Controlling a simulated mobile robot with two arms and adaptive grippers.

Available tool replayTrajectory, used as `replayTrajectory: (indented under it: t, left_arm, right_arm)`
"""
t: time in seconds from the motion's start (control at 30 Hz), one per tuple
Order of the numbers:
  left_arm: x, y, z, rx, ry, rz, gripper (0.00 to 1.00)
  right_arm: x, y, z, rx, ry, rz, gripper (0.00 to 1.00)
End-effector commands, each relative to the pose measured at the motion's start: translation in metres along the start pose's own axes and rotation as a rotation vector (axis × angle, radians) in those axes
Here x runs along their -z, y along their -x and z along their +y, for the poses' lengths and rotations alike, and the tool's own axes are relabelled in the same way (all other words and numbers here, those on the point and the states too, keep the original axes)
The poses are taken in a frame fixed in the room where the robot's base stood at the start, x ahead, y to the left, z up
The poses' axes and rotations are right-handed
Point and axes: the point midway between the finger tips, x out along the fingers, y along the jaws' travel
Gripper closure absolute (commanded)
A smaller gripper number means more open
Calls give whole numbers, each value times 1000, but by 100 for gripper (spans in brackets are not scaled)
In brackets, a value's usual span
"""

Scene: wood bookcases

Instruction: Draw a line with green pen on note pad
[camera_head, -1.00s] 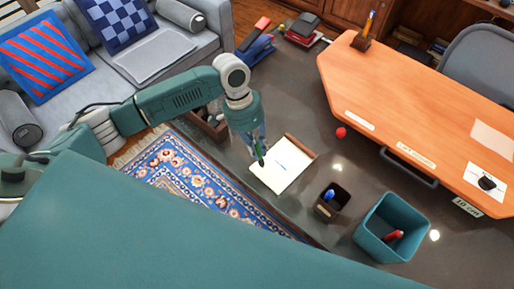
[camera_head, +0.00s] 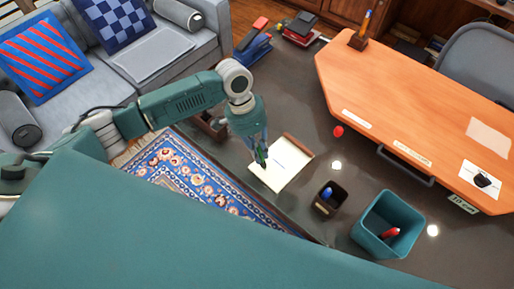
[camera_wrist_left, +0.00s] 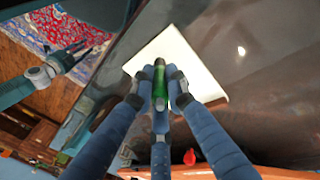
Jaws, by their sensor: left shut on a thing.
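The white note pad (camera_head: 287,170) with a brown edge lies on the dark glossy surface in the middle of the head view. It also shows in the left wrist view (camera_wrist_left: 195,58). My left gripper (camera_head: 262,150) is over the pad's left part, shut on the green pen (camera_wrist_left: 160,88). The pen points down at the pad; I cannot tell whether its tip touches. A short faint dark mark shows on the pad to the right of the pen in the head view.
A dark pen cup (camera_head: 322,205) with a blue pen and a teal bin (camera_head: 365,228) with a red item stand right of the pad. A red ball (camera_head: 338,131) lies near the orange desk (camera_head: 400,90). A brown box (camera_head: 213,128) is behind my left arm.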

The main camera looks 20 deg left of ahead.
Motion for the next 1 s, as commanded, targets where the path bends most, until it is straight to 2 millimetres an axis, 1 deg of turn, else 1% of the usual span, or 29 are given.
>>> replayTrajectory:
  t: [0.4,0.67,1.0]
  left_arm:
    - [1,-4,11,-1,0,-4,100]
    - [1,-7,15,-2,-1,-4,100]
    - [2,-10,27,-2,0,-6,100]
  right_arm:
    - [1,12,-1,1,1,0,64]
    - [1,14,-1,1,1,0,64]
    - [2,26,0,0,0,0,64]
